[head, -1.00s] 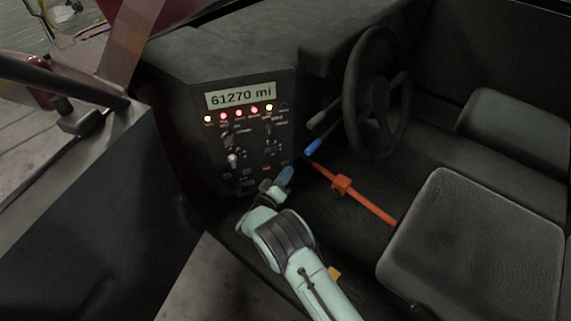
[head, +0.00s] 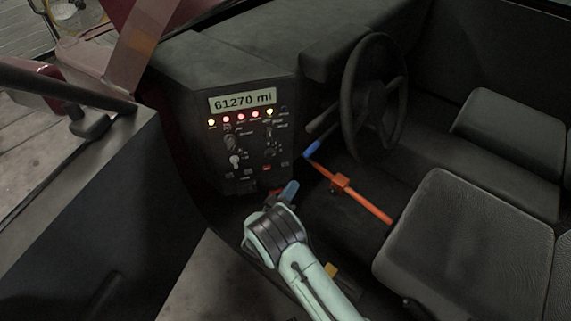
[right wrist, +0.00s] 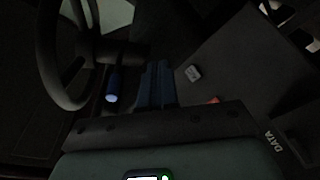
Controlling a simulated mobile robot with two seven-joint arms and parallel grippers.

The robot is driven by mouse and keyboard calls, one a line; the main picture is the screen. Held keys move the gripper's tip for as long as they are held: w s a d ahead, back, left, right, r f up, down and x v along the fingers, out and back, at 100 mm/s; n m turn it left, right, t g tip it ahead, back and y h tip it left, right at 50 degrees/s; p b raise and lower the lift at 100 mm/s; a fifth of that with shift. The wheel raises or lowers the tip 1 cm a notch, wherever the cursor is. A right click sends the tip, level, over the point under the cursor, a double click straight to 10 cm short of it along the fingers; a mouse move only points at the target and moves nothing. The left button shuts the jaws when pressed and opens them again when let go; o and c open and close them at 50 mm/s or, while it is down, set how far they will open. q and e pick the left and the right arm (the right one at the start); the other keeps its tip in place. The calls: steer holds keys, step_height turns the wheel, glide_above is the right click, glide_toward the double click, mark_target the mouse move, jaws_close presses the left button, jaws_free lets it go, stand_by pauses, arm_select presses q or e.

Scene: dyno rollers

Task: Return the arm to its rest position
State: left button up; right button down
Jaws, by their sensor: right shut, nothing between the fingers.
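My right arm (head: 295,255) is pale green with a dark joint band and reaches into the cab from the bottom of the head view. My right gripper (head: 289,191) has blue fingers and is partly hidden behind the wrist. It is below the dashboard panel (head: 204,165), apart from its switches. In the right wrist view the dark blue fingers (right wrist: 158,84) are together with nothing between them. My left gripper is not in view.
An orange lever (head: 365,203) with a blue tip lies right of my gripper. The steering wheel (head: 348,92) is above it. A grey seat (head: 455,240) stands at right, and the open door (head: 75,225) at left. A display (head: 242,99) reads 61270 mi.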

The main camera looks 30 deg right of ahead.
stand_by(0.3)
steer(key=s+a+f+g+y+p, duration=0.2)
steer(key=s+f+g+y+p, duration=0.2)
steer(key=s+f+y+p, duration=0.65)
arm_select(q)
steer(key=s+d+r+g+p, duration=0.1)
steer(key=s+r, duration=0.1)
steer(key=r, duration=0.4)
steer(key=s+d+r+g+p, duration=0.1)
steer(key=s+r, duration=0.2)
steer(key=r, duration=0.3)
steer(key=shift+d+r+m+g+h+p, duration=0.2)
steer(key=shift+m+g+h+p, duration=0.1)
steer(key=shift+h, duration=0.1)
arm_select(e)
steer(key=s+a+g+y, duration=0.2)
steer(key=s+a+y, duration=0.1)
steer(key=s, duration=0.5)
steer(key=s+a+m+g+y, duration=0.1)
steer(key=s+a+g+y, duration=0.1)
steer(key=s+a, duration=0.4)
steer(key=s+a+r+m+g+y, duration=0.1)
steer(key=s+a+g+y, duration=0.2)
steer(key=s, duration=0.7)
steer(key=shift+a+y, duration=0.65)
steer(key=shift+a, duration=0.25)
